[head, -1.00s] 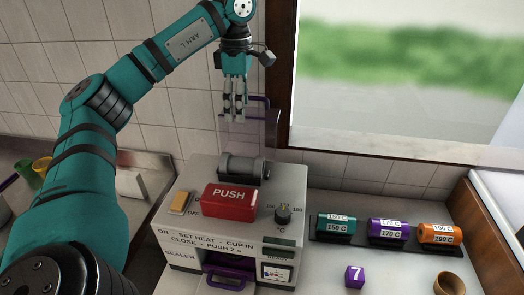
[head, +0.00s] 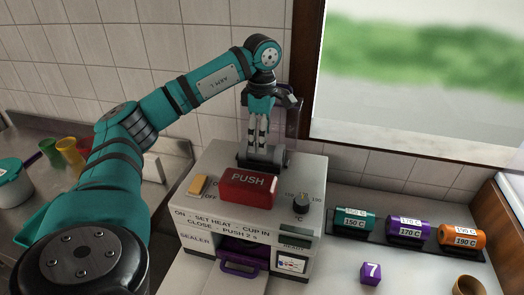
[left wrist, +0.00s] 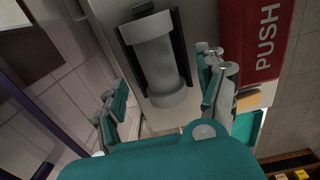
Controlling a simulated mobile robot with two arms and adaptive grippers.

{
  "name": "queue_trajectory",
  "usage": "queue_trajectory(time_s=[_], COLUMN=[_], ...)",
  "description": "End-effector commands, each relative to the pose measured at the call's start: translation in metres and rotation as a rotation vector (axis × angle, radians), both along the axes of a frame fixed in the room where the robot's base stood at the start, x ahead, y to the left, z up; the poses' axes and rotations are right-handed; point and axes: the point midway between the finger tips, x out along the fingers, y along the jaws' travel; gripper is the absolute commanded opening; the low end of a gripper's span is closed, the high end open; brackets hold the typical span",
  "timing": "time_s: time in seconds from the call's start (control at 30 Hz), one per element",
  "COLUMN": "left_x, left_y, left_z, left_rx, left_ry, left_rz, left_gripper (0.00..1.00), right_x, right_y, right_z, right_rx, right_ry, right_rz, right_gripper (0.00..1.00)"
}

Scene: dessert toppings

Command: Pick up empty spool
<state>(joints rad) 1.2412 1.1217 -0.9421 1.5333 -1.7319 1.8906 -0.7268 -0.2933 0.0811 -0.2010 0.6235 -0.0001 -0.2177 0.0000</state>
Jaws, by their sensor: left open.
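The empty spool (head: 262,160) is a bare grey cylinder with wider ends. It lies on its side on top of the sealer (head: 205,168), behind the red PUSH block. In the left wrist view the spool (left wrist: 155,60) sits in a dark holder, ahead of the fingers. My left gripper (head: 259,144) points down just above the spool, with its fingers apart. In the left wrist view the two fingers of the left gripper (left wrist: 160,95) are spread wide, with nothing between their tips. I cannot tell whether they touch the spool. My right gripper is not in view.
The red PUSH block (head: 247,188) and a dial (head: 301,203) stand close in front of the spool. Teal (head: 354,220), purple (head: 408,230) and orange (head: 460,237) labelled rolls lie on a rack at right. A tiled wall and window frame are close behind.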

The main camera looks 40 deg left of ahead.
Motion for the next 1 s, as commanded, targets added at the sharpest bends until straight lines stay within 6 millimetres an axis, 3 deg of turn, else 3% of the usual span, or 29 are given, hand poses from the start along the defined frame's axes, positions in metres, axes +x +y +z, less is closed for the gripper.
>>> queue_trajectory(time_s=[0.1,0.3,0.57,1.0], left_x=[0.000,0.001,0.001,0.001], left_y=[0.002,0.002,0.002,0.001], left_z=[-0.015,-0.039,-0.042,-0.042], left_rx=[0.001,0.002,0.001,0.000], left_ry=[0.008,0.003,0.000,0.001], left_rz=[0.001,0.001,0.000,0.000], left_gripper=[0.73,0.73,0.72,0.15], right_x=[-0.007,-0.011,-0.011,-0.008], right_y=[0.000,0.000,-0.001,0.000], right_z=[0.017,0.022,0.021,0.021], right_rx=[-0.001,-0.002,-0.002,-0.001], right_ry=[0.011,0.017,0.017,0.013], right_rz=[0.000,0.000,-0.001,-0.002], right_gripper=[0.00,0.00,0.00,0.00])
